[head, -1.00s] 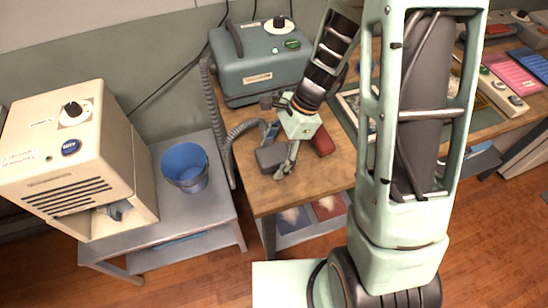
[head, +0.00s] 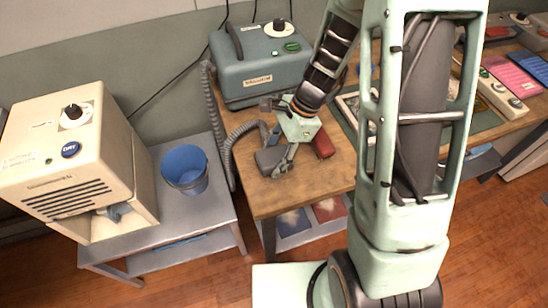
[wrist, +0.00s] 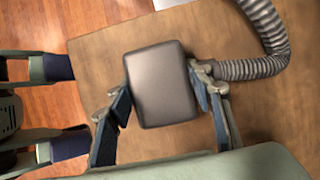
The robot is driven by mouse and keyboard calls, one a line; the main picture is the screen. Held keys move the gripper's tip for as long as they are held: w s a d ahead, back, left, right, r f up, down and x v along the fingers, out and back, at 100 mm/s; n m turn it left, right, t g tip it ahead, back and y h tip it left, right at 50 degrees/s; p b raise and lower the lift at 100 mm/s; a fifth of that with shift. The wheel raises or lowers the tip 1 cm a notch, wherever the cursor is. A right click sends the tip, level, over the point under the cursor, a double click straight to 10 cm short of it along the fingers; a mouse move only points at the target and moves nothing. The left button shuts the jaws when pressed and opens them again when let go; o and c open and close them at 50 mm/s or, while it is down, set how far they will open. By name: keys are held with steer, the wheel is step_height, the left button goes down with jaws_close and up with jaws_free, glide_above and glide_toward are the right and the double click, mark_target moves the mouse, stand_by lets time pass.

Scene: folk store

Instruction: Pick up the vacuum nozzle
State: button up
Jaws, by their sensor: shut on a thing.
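The vacuum nozzle (wrist: 160,84) is a dark grey rounded block on a grey corrugated hose (wrist: 245,68). In the head view the nozzle (head: 268,160) is at the front left of the wooden table, partly hidden by my gripper. My gripper (head: 282,170) reaches down over it. In the wrist view my gripper (wrist: 162,95) has one finger on each side of the nozzle and is shut on it. I cannot tell whether the nozzle is lifted clear of the tabletop.
The teal vacuum unit (head: 258,70) stands at the back of the wooden table (head: 290,196). A red object (head: 323,146) lies right of my gripper. A blue bucket (head: 185,168) and a cream dryer box (head: 70,150) stand on the grey table to the left.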

mark_target(271, 156)
step_height(271, 156, up, 3)
steer(key=shift+r+p, duration=0.1)
steer(key=shift+p, duration=0.2)
steer(key=s+d+r+p, duration=0.1)
steer(key=s+d+r, duration=0.7)
steer(key=s, duration=0.3)
steer(key=shift+s+d+r, duration=0.15)
steer(key=shift+s+r, duration=0.05)
steer(key=shift+r, duration=0.65)
steer(key=o, duration=0.6)
steer(key=c, duration=0.4)
steer(key=shift+w+d, duration=0.1)
steer(key=shift+w, duration=0.05)
